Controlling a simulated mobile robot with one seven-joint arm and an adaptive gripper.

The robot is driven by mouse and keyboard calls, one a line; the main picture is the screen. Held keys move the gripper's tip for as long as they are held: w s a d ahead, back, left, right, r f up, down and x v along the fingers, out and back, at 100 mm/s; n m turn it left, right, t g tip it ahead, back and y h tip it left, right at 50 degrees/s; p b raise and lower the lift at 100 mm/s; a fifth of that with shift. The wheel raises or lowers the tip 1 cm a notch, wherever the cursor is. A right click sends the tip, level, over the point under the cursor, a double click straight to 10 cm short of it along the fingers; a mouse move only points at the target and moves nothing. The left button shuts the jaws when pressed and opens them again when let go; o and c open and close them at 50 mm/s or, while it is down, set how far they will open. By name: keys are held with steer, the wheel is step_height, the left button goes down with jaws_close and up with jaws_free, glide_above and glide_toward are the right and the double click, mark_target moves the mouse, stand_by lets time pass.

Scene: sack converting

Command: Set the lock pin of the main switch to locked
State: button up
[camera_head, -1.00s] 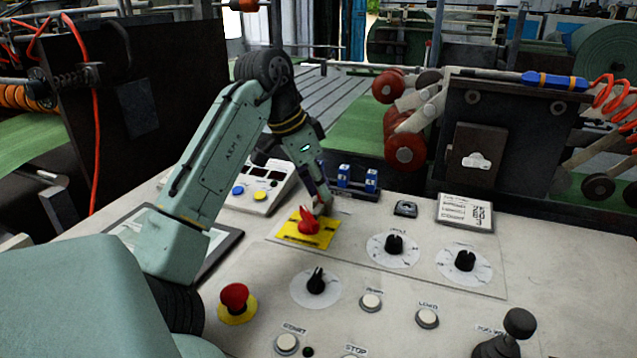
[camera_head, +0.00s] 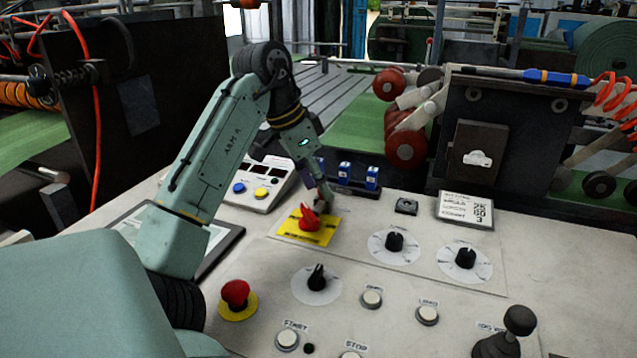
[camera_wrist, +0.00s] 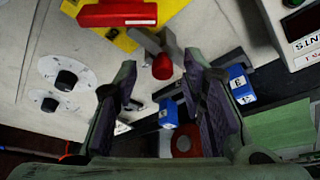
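The main switch (camera_head: 309,218) is a red handle on a yellow plate (camera_head: 322,236) on the panel. The wrist view shows the red handle (camera_wrist: 117,14) at the top. A grey piece with a red, rounded end, apparently the lock pin (camera_wrist: 162,67), sticks out beside the plate. My gripper (camera_head: 322,194) is just behind the switch in the head view and hides the pin there. In the wrist view my gripper (camera_wrist: 160,78) is open, its two fingers apart, with the red end between or just beyond their tips. I cannot tell whether they touch it.
Blue-topped blocks (camera_head: 344,172) stand close behind my gripper. A button box (camera_head: 255,187) is to the left. Black rotary knobs (camera_head: 394,241), a red emergency button (camera_head: 236,293) and a joystick (camera_head: 518,322) stand on the panel.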

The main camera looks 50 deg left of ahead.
steer(key=v, duration=1.1)
steer(key=shift+s, duration=0.2)
steer(key=shift+r, duration=0.15)
